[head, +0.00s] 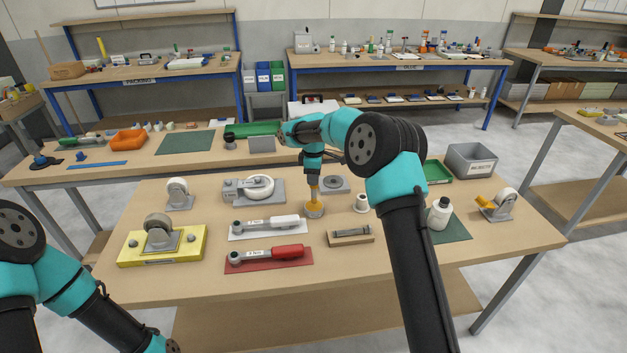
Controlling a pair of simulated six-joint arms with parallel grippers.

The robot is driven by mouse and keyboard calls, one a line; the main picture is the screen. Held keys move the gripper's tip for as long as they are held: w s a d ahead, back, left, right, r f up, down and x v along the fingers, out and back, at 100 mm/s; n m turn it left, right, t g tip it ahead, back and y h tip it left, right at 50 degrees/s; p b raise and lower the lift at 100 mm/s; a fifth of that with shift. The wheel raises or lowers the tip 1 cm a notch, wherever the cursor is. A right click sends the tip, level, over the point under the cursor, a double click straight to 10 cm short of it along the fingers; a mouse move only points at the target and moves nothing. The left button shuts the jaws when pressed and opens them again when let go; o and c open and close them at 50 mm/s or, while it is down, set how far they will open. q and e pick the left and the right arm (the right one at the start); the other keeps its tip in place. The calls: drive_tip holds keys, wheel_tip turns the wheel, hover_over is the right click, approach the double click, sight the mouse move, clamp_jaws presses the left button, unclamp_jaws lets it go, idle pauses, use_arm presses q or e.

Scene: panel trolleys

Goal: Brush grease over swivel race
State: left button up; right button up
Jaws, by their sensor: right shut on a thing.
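My right gripper (313,181) points straight down over the middle of the table and is shut on a yellow-handled brush (314,194). The brush is upright, its lower end at a small round tin (314,211); I cannot tell how deep it sits. A grey square plate with a round ring (336,184), which looks like the swivel race, lies just behind and right of the brush. A grey fixture (275,192) with a white wheel stands to its left. My left arm is at the lower left; its gripper is out of frame.
Two torque wrenches lie on white (240,236) and red (240,266) mats in front. A wooden block (350,240), white bottle (439,214), grey bin (471,160) and yellow caster stand (130,256) surround the work area. The table's front edge is clear.

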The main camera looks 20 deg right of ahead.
drive_tip(key=shift+r, duration=2.6)
drive_tip(key=shift+s+a+f+m, duration=0.25)
drive_tip(key=shift+s+m, duration=0.05)
drive_tip(key=shift+s, duration=0.2)
drive_tip(key=s+a+f+m, duration=0.2)
drive_tip(key=s+m, duration=0.2)
drive_tip(key=s, duration=0.3)
drive_tip(key=s+a+f+m, duration=0.3)
drive_tip(key=s+m, duration=0.2)
drive_tip(key=s, duration=0.3)
drive_tip(key=shift+s+f, duration=0.25)
